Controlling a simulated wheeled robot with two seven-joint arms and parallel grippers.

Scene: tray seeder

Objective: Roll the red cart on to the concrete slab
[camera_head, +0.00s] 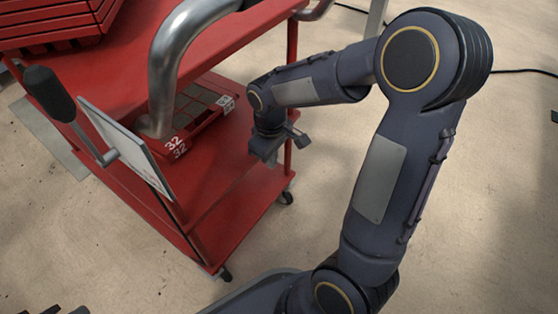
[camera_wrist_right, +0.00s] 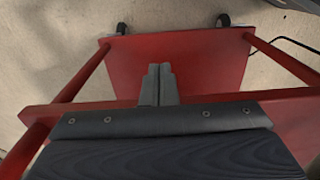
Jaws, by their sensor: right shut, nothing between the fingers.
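The red cart (camera_head: 225,205) fills the left half of the head view, with an upper deck, a lower shelf and black casters on the floor. A thick grey tube handle (camera_head: 165,70) curves over its near end. My right gripper (camera_head: 268,150) is shut and empty, beside the cart's right side over the lower shelf. In the right wrist view its fingertips (camera_wrist_right: 159,72) are together above a red cart panel (camera_wrist_right: 200,65). A flat grey patch (camera_head: 45,125) at the left may be the concrete slab, partly hidden by the cart. Dark parts at the bottom left edge may be my left gripper.
A red tray marked 32 (camera_head: 180,140) lies on the lower shelf, and stacked red crates (camera_head: 50,25) stand on the upper deck. A white board (camera_head: 125,150) and black-gripped lever (camera_head: 48,92) are at the near end. Floor right of the cart looks clear except for cables.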

